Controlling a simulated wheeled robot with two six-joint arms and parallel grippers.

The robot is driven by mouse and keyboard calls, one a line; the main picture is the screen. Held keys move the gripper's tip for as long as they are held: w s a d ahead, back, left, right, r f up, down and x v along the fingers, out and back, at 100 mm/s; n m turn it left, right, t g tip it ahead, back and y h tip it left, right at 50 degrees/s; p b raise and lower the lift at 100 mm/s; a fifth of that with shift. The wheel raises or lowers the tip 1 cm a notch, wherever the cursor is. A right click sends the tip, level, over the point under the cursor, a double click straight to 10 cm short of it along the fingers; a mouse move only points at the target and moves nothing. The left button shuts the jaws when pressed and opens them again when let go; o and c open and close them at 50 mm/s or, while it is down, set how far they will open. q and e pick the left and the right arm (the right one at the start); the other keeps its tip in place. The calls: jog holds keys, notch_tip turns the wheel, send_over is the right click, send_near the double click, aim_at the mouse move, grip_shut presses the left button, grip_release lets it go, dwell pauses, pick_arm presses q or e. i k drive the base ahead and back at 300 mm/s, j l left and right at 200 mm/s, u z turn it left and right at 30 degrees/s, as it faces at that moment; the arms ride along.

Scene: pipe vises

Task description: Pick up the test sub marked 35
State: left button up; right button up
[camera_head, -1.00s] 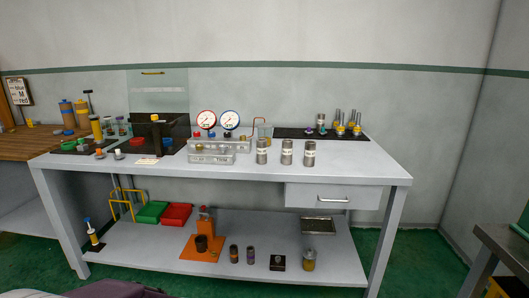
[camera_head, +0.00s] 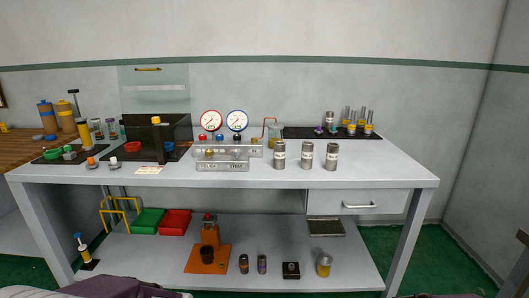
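Three grey metal cylinders with pale labels stand upright in a row at the front middle of the white bench: a left one (camera_head: 279,155), a middle one (camera_head: 306,156) and a right one (camera_head: 331,157). The label markings are too small to read, so I cannot tell which is marked 35. Another grey cylinder (camera_head: 329,119) stands on the dark mat at the back right. Neither of my grippers is in view.
The white bench (camera_head: 390,177) has free room at its right front. Two gauges (camera_head: 236,121) stand over a metal block (camera_head: 222,162) left of the cylinders. A dark mat (camera_head: 300,132) holds yellow-based fittings (camera_head: 367,128). The lower shelf holds red (camera_head: 174,223) and green trays (camera_head: 147,222).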

aim_at(279, 147)
jog(key=i+j, duration=0.15)
jog(key=j, duration=0.3)
jog(key=i+j+z, duration=0.1)
jog(key=j, duration=0.35)
jog(key=i+j, duration=0.2)
jog(key=j, duration=0.25)
jog(key=i+j+z, duration=0.15)
jog(key=j, duration=0.25)
jog(key=i+j, duration=0.1)
jog(key=j, duration=0.4)
jog(key=i+j+z, duration=0.1)
jog(key=j, duration=0.35)
